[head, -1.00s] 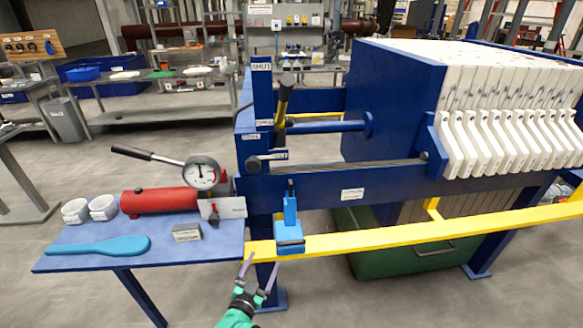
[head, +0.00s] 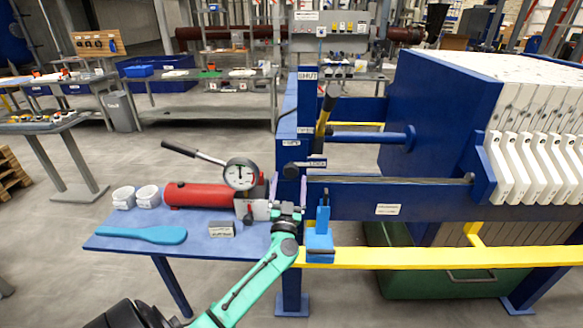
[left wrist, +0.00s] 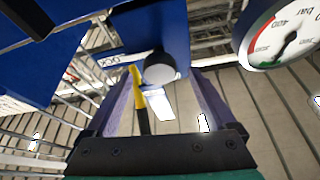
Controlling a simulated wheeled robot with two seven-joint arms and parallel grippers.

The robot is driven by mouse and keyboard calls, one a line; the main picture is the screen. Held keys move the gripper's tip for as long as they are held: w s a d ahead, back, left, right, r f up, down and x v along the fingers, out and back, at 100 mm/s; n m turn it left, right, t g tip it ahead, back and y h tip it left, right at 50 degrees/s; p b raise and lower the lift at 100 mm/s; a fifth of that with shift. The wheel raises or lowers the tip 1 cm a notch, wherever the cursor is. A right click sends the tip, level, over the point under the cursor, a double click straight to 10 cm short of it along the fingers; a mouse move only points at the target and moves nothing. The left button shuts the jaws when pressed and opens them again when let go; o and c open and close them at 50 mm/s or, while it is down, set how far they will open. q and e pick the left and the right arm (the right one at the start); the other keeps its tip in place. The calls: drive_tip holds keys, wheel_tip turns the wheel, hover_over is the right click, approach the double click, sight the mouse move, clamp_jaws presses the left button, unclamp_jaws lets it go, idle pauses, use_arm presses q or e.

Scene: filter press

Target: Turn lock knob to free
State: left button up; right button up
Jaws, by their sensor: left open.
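The lock knob (head: 290,169) is a dark round knob on the blue press frame, beside a small label. In the left wrist view the knob (left wrist: 160,68) shows as a grey disc beyond the fingers, near the label. My left gripper (head: 288,190) is open, its purple fingers pointing up just below the knob in the head view. In the left wrist view the left gripper (left wrist: 162,108) has nothing between its fingertips, with the knob lined up roughly with the gap; contact cannot be seen. My right gripper is not in view.
A pressure gauge (head: 240,173) and red pump cylinder (head: 195,195) stand close left of the gripper. A yellow-black lever (head: 325,112) rises above the knob. A blue block (head: 320,243) sits on the yellow rail (head: 420,258), right of my wrist. A blue paddle (head: 145,234) lies on the side table.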

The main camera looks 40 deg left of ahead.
sight(291, 174)
use_arm(q)
drive_tip(key=x, duration=0.4)
drive_tip(key=shift+w+a+r, duration=0.1)
drive_tip(key=shift+w+a, duration=0.05)
drive_tip(key=shift+w, duration=0.2)
drive_tip(key=c, duration=1.4)
